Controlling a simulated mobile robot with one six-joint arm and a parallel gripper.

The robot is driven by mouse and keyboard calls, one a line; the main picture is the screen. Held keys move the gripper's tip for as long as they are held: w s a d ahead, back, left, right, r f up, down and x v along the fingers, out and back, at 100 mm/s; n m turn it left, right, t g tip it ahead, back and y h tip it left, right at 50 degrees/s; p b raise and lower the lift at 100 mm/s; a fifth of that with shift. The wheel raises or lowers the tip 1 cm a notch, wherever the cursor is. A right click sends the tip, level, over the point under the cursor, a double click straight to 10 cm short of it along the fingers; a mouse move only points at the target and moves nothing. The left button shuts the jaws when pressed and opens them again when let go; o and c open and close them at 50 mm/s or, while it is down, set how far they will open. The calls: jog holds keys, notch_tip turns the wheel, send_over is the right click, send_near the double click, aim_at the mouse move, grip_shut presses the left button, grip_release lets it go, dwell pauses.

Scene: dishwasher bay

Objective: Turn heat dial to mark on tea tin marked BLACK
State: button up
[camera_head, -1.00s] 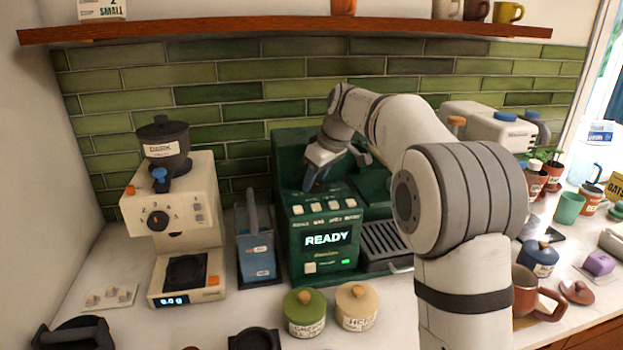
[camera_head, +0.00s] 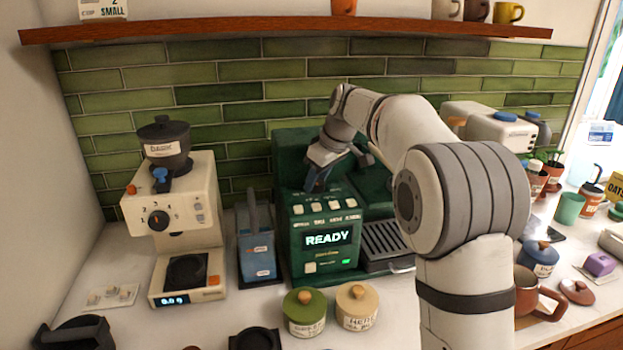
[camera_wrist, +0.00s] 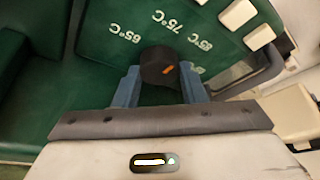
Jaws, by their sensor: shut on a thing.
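The dark heat dial (camera_wrist: 158,66) sits on the green machine (camera_head: 327,262), with an orange pointer line on its face. The pointer lies toward the right of the picture. A green tin (camera_head: 304,314) and a cream tin (camera_head: 356,309) stand in front; a blue tin (camera_head: 540,260) stands at right. I cannot read BLACK on any.
The machine's screen reads READY (camera_head: 327,239). Raised cream buttons (camera_wrist: 238,14) lie close to the dial. A cream coffee grinder (camera_head: 170,210) and a blue container (camera_head: 257,252) stand left.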

jog(key=shift+s+d+f, duration=0.15)
jog(key=shift+f, duration=0.2)
jog(key=o, duration=0.8)
jog(key=shift+s+d+r, duration=0.15)
jog(key=shift+r, duration=0.1)
jog(key=shift+o, duration=0.9)
jog(key=shift+r, duration=0.1)
jog(key=v, duration=0.7)
jog(key=shift+r, duration=0.35)
